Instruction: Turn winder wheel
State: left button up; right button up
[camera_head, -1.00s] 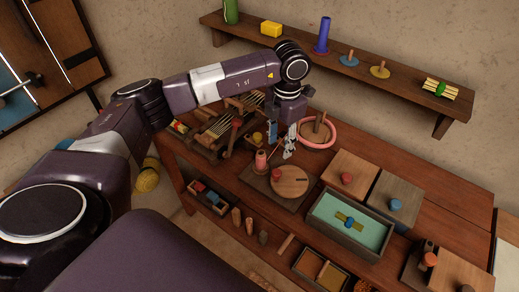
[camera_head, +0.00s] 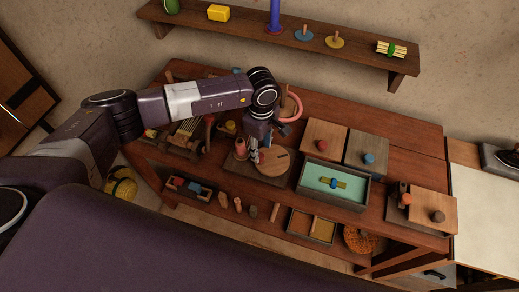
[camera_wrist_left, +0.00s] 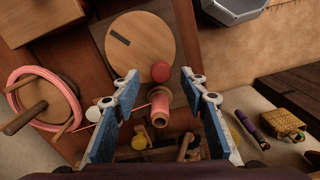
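The winder wheel is a round wooden disc (camera_head: 276,163) lying flat on a board on the bench; it also shows in the left wrist view (camera_wrist_left: 140,45). A red knob (camera_wrist_left: 160,71) sits near its edge. Beside it stands a spool of pink yarn (camera_wrist_left: 160,108), partly visible in the head view (camera_head: 241,148). My left gripper (camera_head: 258,155) points down at the wheel's left edge. In the left wrist view its blue-padded fingers (camera_wrist_left: 160,74) are open, with the knob showing between their tips; contact cannot be told. My right gripper is not in view.
A pink yarn coil (camera_wrist_left: 45,95) with a wooden peg stands next to the wheel. A teal-lined tray (camera_head: 310,188) and boards with knobs lie to the right. A loom-like frame (camera_head: 187,130) stands to the left. A shelf (camera_head: 330,45) hangs on the wall behind.

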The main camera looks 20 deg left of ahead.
aim_at(272, 157)
pick_arm(q)
notch_tip(272, 157, down, 2)
jog(key=shift+a+f+p, duration=0.1)
jog(key=shift+f+p, duration=0.05)
jog(key=shift+p, duration=0.15)
jog(key=shift+f, duration=0.5)
jog(key=shift+c, duration=1.5)
jog(key=c, duration=0.8)
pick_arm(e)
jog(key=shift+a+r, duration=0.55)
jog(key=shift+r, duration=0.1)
